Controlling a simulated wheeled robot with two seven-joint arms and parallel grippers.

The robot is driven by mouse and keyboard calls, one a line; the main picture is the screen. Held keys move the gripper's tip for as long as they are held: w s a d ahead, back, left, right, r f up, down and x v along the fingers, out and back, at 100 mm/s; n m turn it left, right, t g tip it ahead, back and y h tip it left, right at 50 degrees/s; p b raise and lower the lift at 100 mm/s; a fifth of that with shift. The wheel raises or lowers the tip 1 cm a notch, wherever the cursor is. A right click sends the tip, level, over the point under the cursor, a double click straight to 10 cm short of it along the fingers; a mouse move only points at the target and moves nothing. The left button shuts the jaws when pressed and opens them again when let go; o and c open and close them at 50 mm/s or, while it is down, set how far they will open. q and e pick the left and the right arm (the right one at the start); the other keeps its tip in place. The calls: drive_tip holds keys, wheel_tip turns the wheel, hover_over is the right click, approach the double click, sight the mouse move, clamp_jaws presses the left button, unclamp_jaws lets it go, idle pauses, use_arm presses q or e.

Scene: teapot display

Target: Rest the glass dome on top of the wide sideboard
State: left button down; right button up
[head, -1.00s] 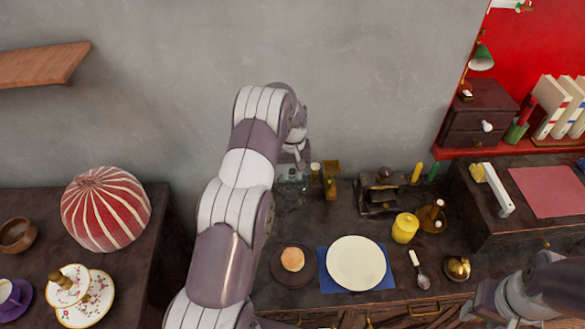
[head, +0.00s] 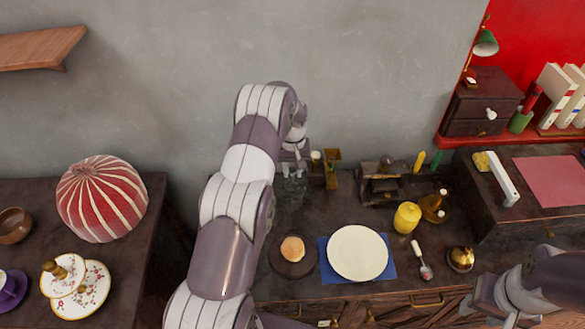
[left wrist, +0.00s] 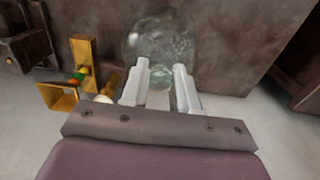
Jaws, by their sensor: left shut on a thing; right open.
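The glass dome (left wrist: 160,42) is clear and see-through. In the left wrist view it sits between and beyond the white fingers of my left gripper (left wrist: 161,78), which is shut on it. In the head view my left gripper (head: 294,163) is at the back left of the wide sideboard (head: 330,214), near the wall. The dome shows only faintly there, partly behind my arm; I cannot tell whether its rim touches the wood. My right gripper (head: 474,298) is open and empty at the lower right, near the sideboard's front edge.
A brass-coloured stand (head: 332,168) is close right of the dome. A bun on a dark plate (head: 305,270), a cream plate (head: 357,253), a yellow jar (head: 407,217) and a dark rack (head: 380,185) occupy the sideboard. A striped dome (head: 102,198) stands on the left cabinet.

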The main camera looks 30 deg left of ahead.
use_arm(q)
drive_tip(key=shift+f, duration=0.4)
drive_tip(key=shift+c, duration=1.4)
unclamp_jaws()
drive_tip(key=shift+r+p, duration=1.75)
drive_tip(key=shift+r, duration=1.35)
drive_tip(key=shift+f, duration=0.1)
